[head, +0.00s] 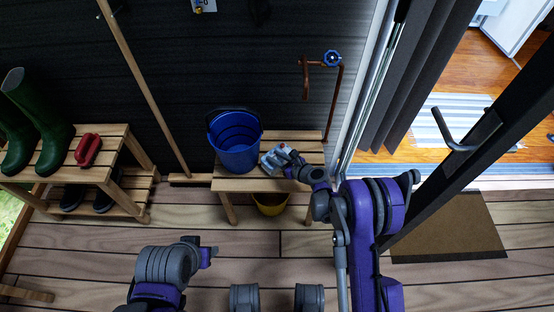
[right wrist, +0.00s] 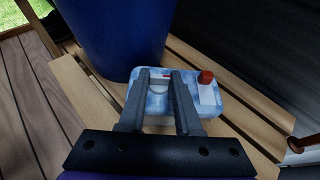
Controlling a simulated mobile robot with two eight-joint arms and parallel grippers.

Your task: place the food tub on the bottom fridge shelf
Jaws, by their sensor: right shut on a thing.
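The food tub (right wrist: 155,100) is a small pale blue and white box on the slatted wooden bench (head: 262,184). It also shows in the head view (head: 271,158), just right of the blue bucket. My right gripper (head: 287,157) reaches down over it. In the right wrist view, its two fingers (right wrist: 160,88) lie along the tub and are shut on it. The tub appears to be resting on the slats or very close to them. My left gripper (head: 207,254) is low over the deck, its jaws unclear. A white appliance (head: 518,22) beyond the doorway may be the fridge; its shelves are hidden.
The blue bucket (head: 234,143) stands close beside the tub. A yellow bucket (head: 270,205) is under the bench. Green boots (head: 42,125) stand on a rack at left.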

